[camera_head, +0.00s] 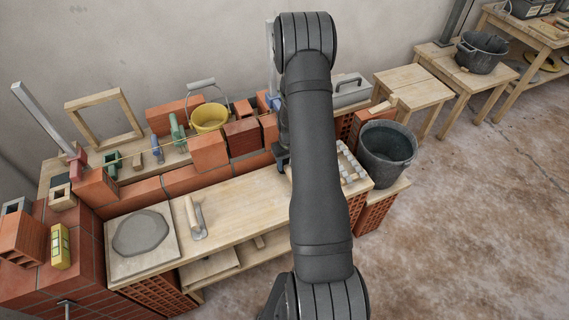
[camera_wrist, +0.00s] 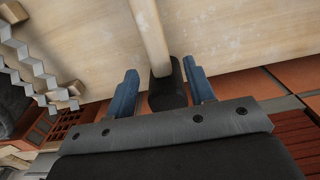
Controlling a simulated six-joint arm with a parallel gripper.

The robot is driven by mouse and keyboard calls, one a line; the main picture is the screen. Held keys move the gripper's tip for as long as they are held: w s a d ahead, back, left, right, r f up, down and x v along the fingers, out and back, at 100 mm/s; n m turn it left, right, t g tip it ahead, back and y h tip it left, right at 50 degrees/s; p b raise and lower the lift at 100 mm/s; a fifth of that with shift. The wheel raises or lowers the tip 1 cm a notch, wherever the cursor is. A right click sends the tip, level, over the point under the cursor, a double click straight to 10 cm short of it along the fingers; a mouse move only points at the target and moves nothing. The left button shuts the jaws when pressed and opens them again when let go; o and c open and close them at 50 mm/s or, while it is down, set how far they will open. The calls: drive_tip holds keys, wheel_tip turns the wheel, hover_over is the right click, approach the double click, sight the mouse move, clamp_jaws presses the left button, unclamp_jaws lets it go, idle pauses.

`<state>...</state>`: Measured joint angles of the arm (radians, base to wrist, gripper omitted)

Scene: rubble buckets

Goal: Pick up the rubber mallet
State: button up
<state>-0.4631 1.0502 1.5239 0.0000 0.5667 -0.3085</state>
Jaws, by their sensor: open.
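The rubber mallet shows in the wrist view, with a black head (camera_wrist: 168,90) and a pale wooden handle (camera_wrist: 150,36) running up and away over the wooden bench top. My gripper (camera_wrist: 160,66) is open. Its two blue fingers stand on either side of the black head, with a visible gap on both sides. The handle extends out beyond the fingertips. In the head view my arm covers the mallet and most of the gripper; only a bit of blue finger shows beside the arm above the bench.
Zigzag grey pieces (camera_wrist: 30,70) lie left in the wrist view. In the head view, a trowel (camera_head: 195,217) and mortar board (camera_head: 168,248) lie left on the bench, a low brick wall (camera_head: 185,180) runs behind, and a black bucket (camera_head: 386,150) stands right. Bare bench lies beside the trowel.

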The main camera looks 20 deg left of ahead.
drive_tip(key=shift+w+f, duration=0.1)
drive_tip(key=shift+f, duration=2.2)
clamp_jaws()
drive_tip(key=shift+r, duration=0.1)
drive_tip(key=shift+r, duration=0.4)
wheel_tip(320, 180, up, 4)
drive_tip(key=shift+f, duration=0.2)
drive_tip(key=s+d+r, duration=0.1)
drive_tip(key=d+r, duration=0.5)
drive_tip(key=d, duration=0.5)
drive_tip(key=shift+d+r, duration=0.25)
drive_tip(key=shift+d, duration=0.05)
